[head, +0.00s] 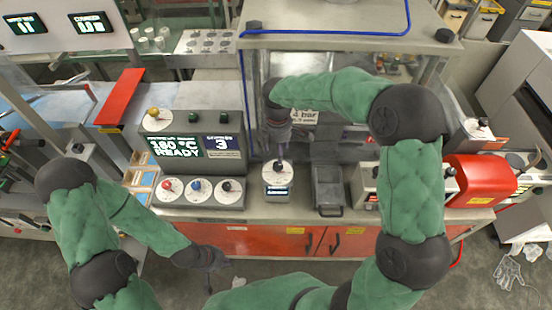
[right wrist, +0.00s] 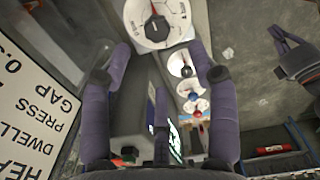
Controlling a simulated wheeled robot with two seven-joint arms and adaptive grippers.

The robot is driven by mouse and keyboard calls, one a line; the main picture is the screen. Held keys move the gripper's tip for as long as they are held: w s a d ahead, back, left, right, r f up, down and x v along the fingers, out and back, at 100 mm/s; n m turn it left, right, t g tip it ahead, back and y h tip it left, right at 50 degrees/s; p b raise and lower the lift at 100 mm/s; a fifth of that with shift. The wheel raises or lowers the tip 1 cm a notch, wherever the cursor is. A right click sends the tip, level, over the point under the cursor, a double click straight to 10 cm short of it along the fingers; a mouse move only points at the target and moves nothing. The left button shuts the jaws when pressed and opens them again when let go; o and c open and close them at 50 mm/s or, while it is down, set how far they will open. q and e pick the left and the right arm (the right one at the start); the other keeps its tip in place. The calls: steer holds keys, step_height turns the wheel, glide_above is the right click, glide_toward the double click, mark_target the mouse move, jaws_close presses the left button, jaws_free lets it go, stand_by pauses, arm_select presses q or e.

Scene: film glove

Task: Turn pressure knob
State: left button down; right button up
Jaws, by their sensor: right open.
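A round white dial with a black knob (head: 279,172) sits on a small grey box with a lit display (head: 277,191), at the front of the bench. I take it as the pressure knob; its label is not readable. My right gripper (head: 279,150) points down just over it. In the right wrist view the knob (right wrist: 158,27), with a red pointer mark, lies beyond the tips of my open, empty right gripper (right wrist: 160,55), roughly between them. Contact is not visible. My left gripper (head: 212,262) hangs low in front of the bench, away from the knob; its jaw opening is unclear.
Left of the box, a control panel reads 180 °C READY (head: 176,147) and carries a yellow knob (head: 153,113) and a row of red, blue (head: 195,187) and black knobs. A red machine part (head: 480,180) is further right.

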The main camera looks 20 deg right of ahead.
mark_target(277, 165)
steer(key=f, duration=0.9)
steer(key=shift+w, duration=0.25)
steer(key=c, duration=1.1)
steer(key=shift+c, duration=0.2)
